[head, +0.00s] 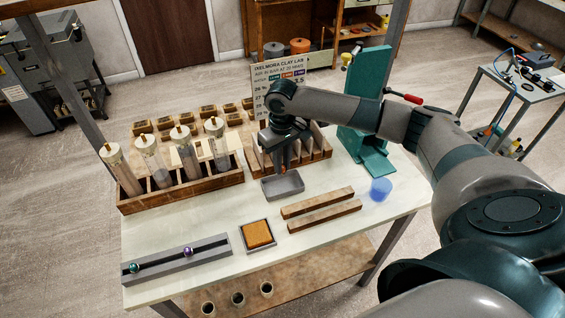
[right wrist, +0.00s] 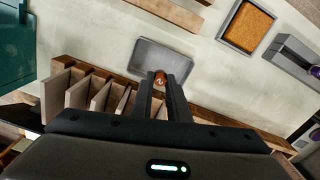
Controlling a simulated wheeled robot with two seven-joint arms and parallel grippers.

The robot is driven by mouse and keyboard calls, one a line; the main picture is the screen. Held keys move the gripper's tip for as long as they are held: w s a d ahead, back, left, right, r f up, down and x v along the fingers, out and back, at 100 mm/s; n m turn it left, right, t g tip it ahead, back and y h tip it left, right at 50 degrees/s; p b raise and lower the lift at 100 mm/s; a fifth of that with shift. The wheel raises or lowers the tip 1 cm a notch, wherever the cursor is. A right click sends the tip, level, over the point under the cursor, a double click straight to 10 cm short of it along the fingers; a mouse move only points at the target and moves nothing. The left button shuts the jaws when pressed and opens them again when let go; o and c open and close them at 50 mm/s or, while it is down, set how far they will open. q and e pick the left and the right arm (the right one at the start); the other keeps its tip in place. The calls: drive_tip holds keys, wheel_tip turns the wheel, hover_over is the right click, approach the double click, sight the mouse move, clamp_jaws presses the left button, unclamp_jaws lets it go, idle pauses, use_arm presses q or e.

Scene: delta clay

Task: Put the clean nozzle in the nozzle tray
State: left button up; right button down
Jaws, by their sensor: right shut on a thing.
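My right gripper (head: 283,168) is above the small grey tray (head: 270,191), which appears to be the nozzle tray, and points down. It is shut on a small copper-coloured nozzle (right wrist: 160,78), which shows between the fingertips in the right wrist view. The grey tray also shows there (right wrist: 182,68), just beyond the fingers, with a bare floor where I can see it. The nozzle is over the tray's near-rack edge in that view; whether it touches the tray I cannot tell. My left gripper is not in view.
A wooden rack with upright slats (head: 322,147) stands behind the tray. Wooden bars (head: 325,216) lie to its right front, and a square dish with an orange pad (head: 257,234) in front. Clear tubes (head: 186,149) stand in a wooden rack at left; a green stand (head: 364,125) is at right.

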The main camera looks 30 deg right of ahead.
drive_tip(key=shift+f+b, duration=0.3)
drive_tip(key=shift+f, duration=0.15)
drive_tip(key=shift+s+f+b, duration=0.1)
drive_tip(key=shift+f+b, duration=0.55)
drive_tip(key=shift+f, duration=0.3)
drive_tip(key=shift+f+b, duration=1.2)
drive_tip(key=shift+b, duration=0.25)
drive_tip(key=c, duration=1.6)
unclamp_jaws()
drive_tip(key=shift+r, duration=0.1)
